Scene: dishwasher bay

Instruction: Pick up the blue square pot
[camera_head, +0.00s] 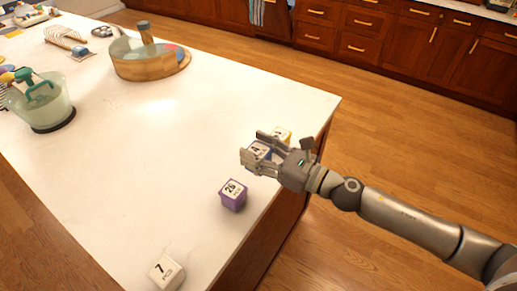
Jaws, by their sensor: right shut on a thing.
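The blue square pot (259,149) is a small blue cube with a white top marked with a 4. It is near the right edge of the white countertop. My right gripper (254,151) reaches in from the right and is shut on it, with a finger on either side. The fingers hide much of its sides, and I cannot tell whether it touches the counter. My left gripper is not in view.
A purple cube (233,196) and a white cube (167,273) stand nearer along the counter (120,180). A wooden-sided tub (150,66) and a clear bucket (42,107) are farther left. The counter's middle is clear.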

